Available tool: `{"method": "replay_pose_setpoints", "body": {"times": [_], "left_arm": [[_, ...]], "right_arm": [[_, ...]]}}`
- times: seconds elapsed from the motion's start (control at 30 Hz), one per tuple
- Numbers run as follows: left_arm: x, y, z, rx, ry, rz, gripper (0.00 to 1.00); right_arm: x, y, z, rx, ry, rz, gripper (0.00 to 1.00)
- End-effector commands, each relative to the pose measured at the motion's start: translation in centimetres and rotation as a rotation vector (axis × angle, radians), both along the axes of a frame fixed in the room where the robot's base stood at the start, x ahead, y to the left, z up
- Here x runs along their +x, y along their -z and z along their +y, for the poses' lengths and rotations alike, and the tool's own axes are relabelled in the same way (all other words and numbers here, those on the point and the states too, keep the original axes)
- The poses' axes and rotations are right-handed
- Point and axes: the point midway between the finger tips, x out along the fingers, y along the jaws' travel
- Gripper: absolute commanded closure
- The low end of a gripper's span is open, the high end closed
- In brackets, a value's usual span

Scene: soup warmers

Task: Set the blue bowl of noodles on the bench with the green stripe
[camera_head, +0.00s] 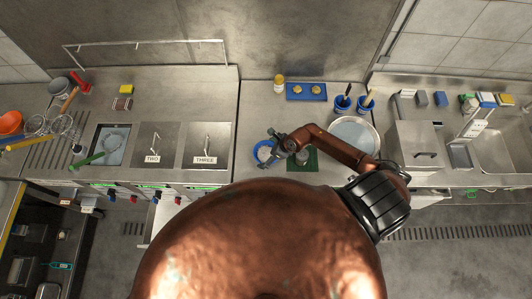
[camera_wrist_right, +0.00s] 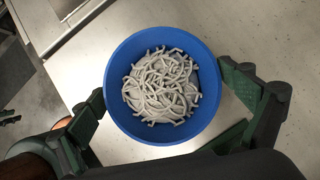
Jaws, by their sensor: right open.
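The wrist view shows the bowl (camera_wrist_right: 127,57) from above, with the grey noodles (camera_wrist_right: 160,88) inside. My right gripper (camera_head: 278,150) is at the bowl's right side in the head view. In the wrist view the right gripper (camera_wrist_right: 175,112) is open, with one finger on each side of the bowl; I cannot tell whether either touches it. My left gripper is not in view. I cannot pick out a bench with a green stripe for certain.
A large round pan (camera_head: 369,133) is to the right. The soup warmer lids (camera_head: 156,145) are to the left. Bare counter (camera_head: 252,110) lies behind the bowl.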

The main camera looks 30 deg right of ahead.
Motion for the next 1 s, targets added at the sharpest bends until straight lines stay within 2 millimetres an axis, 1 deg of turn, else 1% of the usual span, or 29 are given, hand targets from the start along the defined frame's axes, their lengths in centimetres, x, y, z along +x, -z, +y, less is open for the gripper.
{"method": "replay_pose_setpoints", "body": {"times": [0.17,0.27,0.33,0.47,0.6,0.73,0.9,1.0], "left_arm": [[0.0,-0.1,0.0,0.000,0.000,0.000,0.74],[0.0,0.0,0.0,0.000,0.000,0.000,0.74],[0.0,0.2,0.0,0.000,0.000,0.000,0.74],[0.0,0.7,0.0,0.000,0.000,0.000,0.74],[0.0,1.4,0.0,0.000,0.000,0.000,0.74],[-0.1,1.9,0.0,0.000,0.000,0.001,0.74],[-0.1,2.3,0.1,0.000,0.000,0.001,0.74],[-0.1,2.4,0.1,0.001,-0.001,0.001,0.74]], "right_arm": [[0.0,-0.1,0.0,0.000,0.000,0.000,0.04],[-0.1,-0.4,-0.2,-0.001,0.000,-0.001,0.04],[-0.4,-1.1,-0.4,0.000,0.000,-0.002,0.04],[-1.4,-3.1,-1.2,-0.004,-0.002,-0.003,0.04],[-2.7,-5.7,-2.1,-0.003,-0.002,-0.002,0.04],[-3.7,-7.8,-2.8,-0.003,-0.002,-0.001,0.04],[-4.5,-9.8,-3.4,-0.001,0.000,-0.001,0.04],[-4.7,-10.3,-3.6,-0.001,-0.001,0.001,0.04]]}}
